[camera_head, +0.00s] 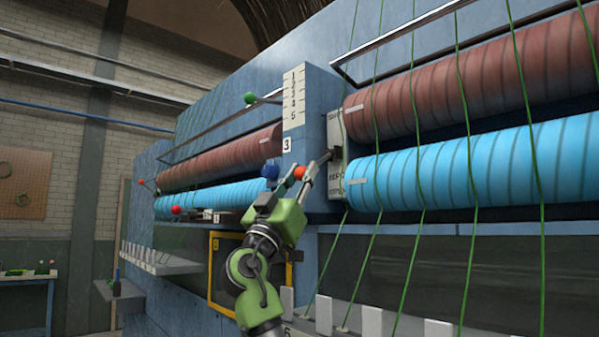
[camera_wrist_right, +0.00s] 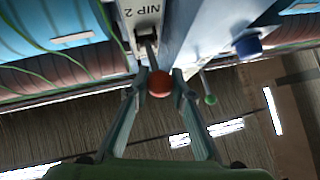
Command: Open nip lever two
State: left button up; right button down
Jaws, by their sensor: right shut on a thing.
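The nip lever two is a dark rod ending in a red-orange ball knob (camera_head: 300,173). It comes out of a pale slotted plate (camera_head: 336,180), marked "NIP 2" in the right wrist view (camera_wrist_right: 146,12). My right gripper (camera_head: 284,178) has its fingers on both sides of the knob and is shut on it. In the right wrist view the knob (camera_wrist_right: 159,84) sits between the two fingertips, with the rod running up into the slot. The lever's lower travel is partly hidden by my gripper. My left gripper is not in view.
Blue rollers (camera_head: 460,165) and brown rollers (camera_head: 470,85) flank the blue post, with green yarns running down in front at right.

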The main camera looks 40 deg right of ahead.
jog(key=shift+d+f, duration=0.25)
jog(key=c, duration=2)
grip_release()
jog(key=shift+o, duration=1.2)
jog(key=shift+d, duration=0.1)
jog(key=shift+w+d, duration=0.1)
jog(key=shift+d, duration=0.05)
jog(key=shift+a, duration=0.25)
jog(key=shift+a+f, duration=0.25)
jog(key=v, duration=0.2)
jog(key=shift+s+a+f, duration=0.2)
jog(key=shift+a, duration=0.1)
jog(key=s+a, duration=0.4)
jog(key=a, duration=0.6)
jog(key=shift+a, duration=0.2)
jog(key=shift+r, duration=0.1)
